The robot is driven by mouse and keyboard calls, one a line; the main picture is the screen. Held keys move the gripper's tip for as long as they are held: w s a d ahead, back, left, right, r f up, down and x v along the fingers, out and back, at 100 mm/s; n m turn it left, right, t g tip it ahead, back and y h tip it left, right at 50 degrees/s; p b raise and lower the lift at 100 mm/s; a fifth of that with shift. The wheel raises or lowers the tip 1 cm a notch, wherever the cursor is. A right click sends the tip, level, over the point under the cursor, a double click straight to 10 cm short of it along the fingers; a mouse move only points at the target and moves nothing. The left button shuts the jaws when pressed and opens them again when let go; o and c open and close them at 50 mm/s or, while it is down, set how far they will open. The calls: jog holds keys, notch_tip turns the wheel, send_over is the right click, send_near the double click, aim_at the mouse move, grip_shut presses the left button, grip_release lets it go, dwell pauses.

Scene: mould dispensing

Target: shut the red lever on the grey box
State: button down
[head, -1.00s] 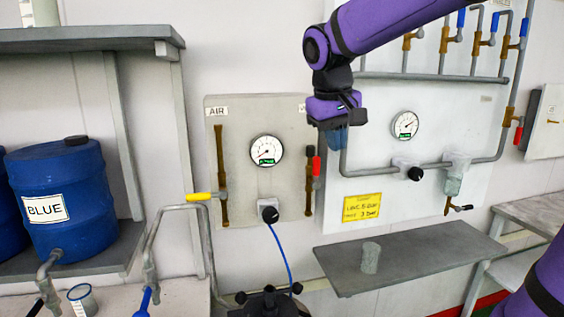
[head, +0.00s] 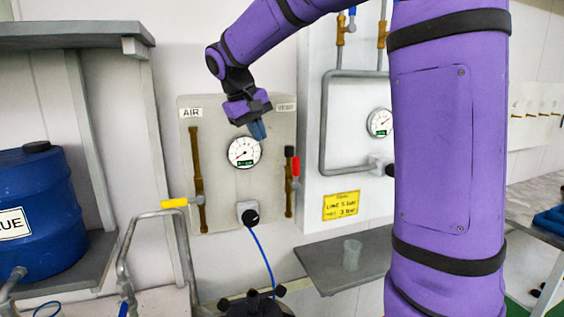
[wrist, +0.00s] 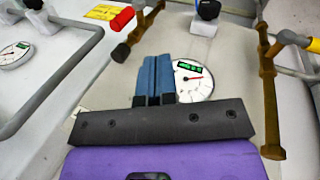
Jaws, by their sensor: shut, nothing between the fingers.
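The grey box (head: 222,190) is a wall panel with AIR and VENT labels and a round gauge (head: 243,152). The red lever (head: 296,166) is on its right side, beside a brass pipe (head: 289,190). In the head view its red handle looks upright. The red lever also shows at the top left of the wrist view (wrist: 122,18), beyond my fingers. My gripper (head: 260,134) is in front of the box, at the gauge's upper right and left of the lever. Its blue fingers (wrist: 155,72) are together and empty, apart from the lever.
A yellow lever (head: 174,203) sticks out at the box's left. A black knob (head: 250,217) with a blue hose is below the gauge. A grey shelf (head: 320,268) holds a clear cup (head: 352,254). A blue barrel (head: 40,215) stands left. My arm hides much of the right.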

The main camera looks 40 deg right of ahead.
aim_at(296, 158)
jog(key=d+f, duration=0.7)
jog(key=f, duration=0.2)
jog(key=shift+s+d, duration=0.35)
jog(key=shift+d, duration=0.05)
jog(key=shift+s+d+y, duration=0.15)
jog(key=shift+d+y, duration=0.25)
jog(key=shift+y, duration=0.3)
jog(key=shift+s+d+r+t+y, duration=0.15)
jog(key=shift+d+t+y, duration=0.15)
jog(key=shift+d+y, duration=0.25)
jog(key=shift+s+d+r+t+y, duration=0.1)
jog(key=shift+d+t+y, duration=0.25)
jog(key=shift+y, duration=0.3)
jog(key=s+d+f+t+y, duration=0.2)
jog(key=d+f+y, duration=0.3)
jog(key=y, duration=0.7)
jog(key=shift+d+m+t+y, duration=0.3)
jog(key=shift+d+t, duration=0.55)
jog(key=shift+d, duration=0.3)
jog(key=shift+s+f, duration=0.1)
jog(key=shift+f, duration=0.05)
